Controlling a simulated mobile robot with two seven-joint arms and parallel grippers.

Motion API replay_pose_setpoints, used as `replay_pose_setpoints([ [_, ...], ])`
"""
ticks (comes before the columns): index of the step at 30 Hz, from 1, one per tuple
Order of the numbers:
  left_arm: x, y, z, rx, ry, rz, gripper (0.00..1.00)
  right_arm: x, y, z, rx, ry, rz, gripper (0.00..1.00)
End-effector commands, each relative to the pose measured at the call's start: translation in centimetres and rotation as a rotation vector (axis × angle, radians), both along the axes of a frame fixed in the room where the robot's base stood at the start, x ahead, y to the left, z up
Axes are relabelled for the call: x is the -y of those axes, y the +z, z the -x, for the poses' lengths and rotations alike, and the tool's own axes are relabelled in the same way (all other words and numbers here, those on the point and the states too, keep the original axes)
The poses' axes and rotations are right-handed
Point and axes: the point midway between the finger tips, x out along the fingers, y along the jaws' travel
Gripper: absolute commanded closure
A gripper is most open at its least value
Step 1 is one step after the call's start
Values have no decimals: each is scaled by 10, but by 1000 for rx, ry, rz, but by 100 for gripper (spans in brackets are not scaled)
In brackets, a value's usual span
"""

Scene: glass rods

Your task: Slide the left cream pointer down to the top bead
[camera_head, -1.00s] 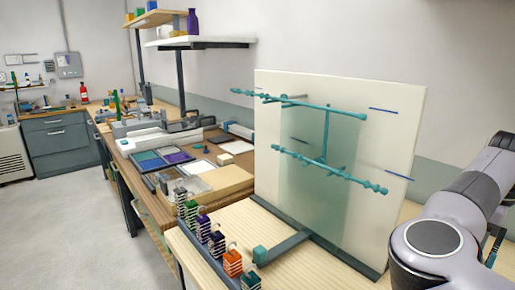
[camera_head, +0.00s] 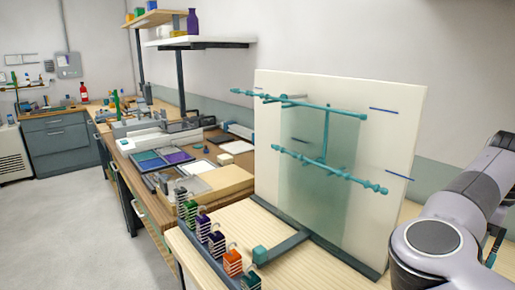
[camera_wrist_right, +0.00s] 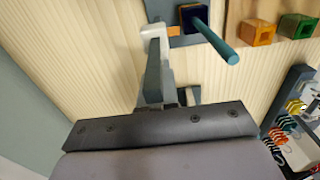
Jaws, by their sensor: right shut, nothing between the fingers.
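A cream board (camera_head: 395,150) stands upright on the bench in the head view, with a tinted glass pane (camera_head: 305,200) in front of it. An upper teal rod (camera_head: 328,107) and a lower teal rod (camera_head: 330,171) with beads (camera_head: 372,186) run across it. I cannot make out a separate cream pointer; a small pale piece (camera_head: 293,97) shows beside the upper rod. In the right wrist view my right gripper (camera_wrist_right: 155,34) is shut and empty, over the pale wooden bench top. Its fingers are hidden in the head view. My left gripper is out of view.
A row of coloured blocks (camera_head: 232,262) lines the bench's front edge. An orange block (camera_wrist_right: 258,32), a green block (camera_wrist_right: 297,26) and a teal rod (camera_wrist_right: 217,36) show close to my right fingers. Trays (camera_head: 165,157) and instruments lie to the left.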

Motion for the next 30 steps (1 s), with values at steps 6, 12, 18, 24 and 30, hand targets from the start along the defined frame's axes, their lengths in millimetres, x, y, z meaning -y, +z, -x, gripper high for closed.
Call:
replay_pose_setpoints([
  [6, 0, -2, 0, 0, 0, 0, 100, 0, -2, 0, 0, 0, 0, 100],
  [12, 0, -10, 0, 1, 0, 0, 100, 0, -12, 0, -1, 0, -1, 100],
  [18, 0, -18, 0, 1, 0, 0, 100, 0, -23, 0, -1, 0, -1, 100],
  [24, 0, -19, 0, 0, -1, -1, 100, 0, -24, 0, -1, 0, -1, 100],
  [30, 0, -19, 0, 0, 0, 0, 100, 0, -25, 0, -1, 0, -1, 100],
])
